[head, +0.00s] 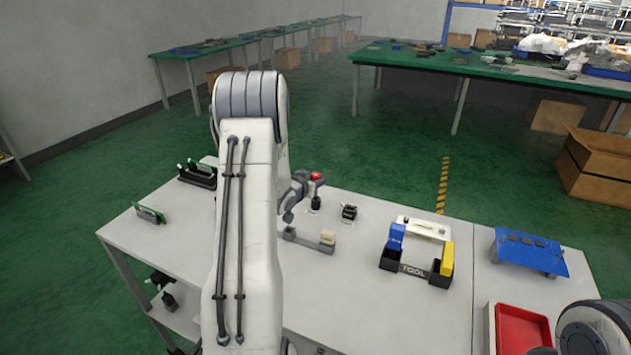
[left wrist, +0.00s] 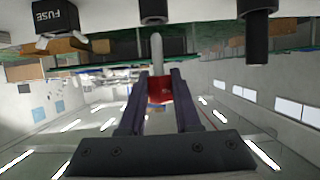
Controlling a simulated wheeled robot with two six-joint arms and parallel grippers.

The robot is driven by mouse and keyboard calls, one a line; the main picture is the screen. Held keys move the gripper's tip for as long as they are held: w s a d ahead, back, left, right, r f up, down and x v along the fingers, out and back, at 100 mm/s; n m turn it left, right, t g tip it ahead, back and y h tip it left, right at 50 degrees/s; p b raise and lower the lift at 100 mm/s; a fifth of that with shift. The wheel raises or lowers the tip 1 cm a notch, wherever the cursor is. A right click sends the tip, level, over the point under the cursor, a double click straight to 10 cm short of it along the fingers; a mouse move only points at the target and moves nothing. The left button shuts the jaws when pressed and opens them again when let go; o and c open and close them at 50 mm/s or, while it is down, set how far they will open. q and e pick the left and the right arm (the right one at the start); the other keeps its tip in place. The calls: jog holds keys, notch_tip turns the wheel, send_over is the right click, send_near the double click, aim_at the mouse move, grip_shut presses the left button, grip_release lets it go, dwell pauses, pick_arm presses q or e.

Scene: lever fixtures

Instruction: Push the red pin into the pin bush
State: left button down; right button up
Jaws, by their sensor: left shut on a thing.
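The red pin shows as a red knob (head: 316,176) at my left gripper (head: 305,186) in the head view. In the left wrist view the red pin (left wrist: 160,90) sits between the two fingers of my left gripper (left wrist: 158,82), which is shut on it. Its grey metal shank (left wrist: 157,50) points out past the fingertips toward a dark cylinder (left wrist: 153,11), apart from it in the picture. In the head view a black post (head: 315,203) stands just below the red knob. I cannot tell for certain which dark cylinder is the pin bush. My right gripper is out of view.
A second dark cylinder (left wrist: 257,38) and a black FUSE block (left wrist: 55,16) show in the wrist view. On the table are a small black block (head: 349,212), a grey fixture (head: 310,244), a tool caddy (head: 413,270), a blue stand (head: 528,252) and a red tray (head: 522,328).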

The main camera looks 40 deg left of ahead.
pick_arm(q)
jog(key=shift+f+b, duration=1.25)
jog(key=shift+f, duration=0.25)
dwell(0.5)
jog(key=shift+r+p, duration=0.95)
jog(key=shift+r, duration=0.3)
jog(key=shift+f+b, duration=1.2)
jog(key=shift+f, duration=0.2)
dwell(0.7)
jog(key=c, duration=0.5)
grip_release()
jog(key=shift+c, duration=0.2)
jog(key=v, duration=1)
jog(key=shift+s, duration=0.25)
jog(key=shift+r, duration=0.1)
